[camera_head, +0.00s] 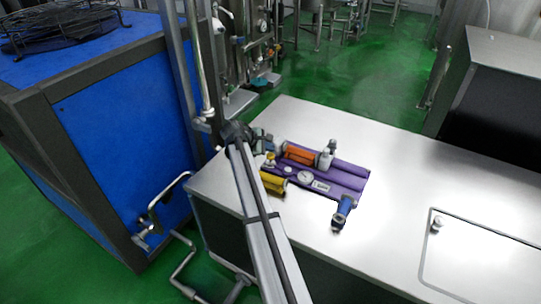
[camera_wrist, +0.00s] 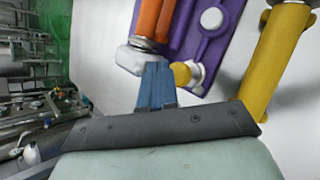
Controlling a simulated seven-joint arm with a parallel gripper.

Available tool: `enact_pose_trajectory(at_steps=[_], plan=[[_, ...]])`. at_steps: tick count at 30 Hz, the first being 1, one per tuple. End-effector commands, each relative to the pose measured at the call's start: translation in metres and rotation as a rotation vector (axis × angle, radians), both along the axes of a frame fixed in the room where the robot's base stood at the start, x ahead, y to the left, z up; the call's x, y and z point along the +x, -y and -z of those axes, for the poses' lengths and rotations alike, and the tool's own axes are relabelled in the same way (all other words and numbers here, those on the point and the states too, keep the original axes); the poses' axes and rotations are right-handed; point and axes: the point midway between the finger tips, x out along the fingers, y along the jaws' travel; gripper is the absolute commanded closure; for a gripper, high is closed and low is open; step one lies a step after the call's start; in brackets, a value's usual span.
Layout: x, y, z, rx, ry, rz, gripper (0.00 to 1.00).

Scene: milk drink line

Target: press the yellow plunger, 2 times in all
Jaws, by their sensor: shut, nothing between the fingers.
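The yellow plunger (camera_head: 270,156) is a small yellow knob near the left end of a purple panel (camera_head: 345,172) on the metal table. In the wrist view the yellow plunger (camera_wrist: 182,72) shows beside a pale collar, its left edge partly hidden by my fingers. My gripper (camera_wrist: 157,75) is shut and empty, its blue fingers together right beside the knob. Whether they touch it, I cannot tell. In the head view my arm hides most of the gripper.

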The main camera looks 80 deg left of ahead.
Motion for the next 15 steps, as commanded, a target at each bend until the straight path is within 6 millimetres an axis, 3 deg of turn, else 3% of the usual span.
enact_pose_trajectory(at_steps=[9,15], plan=[[0.000,0.000,-0.001,0.001,0.000,-0.001,1.00],[0.000,0.000,-0.013,0.001,0.000,-0.001,1.00]])
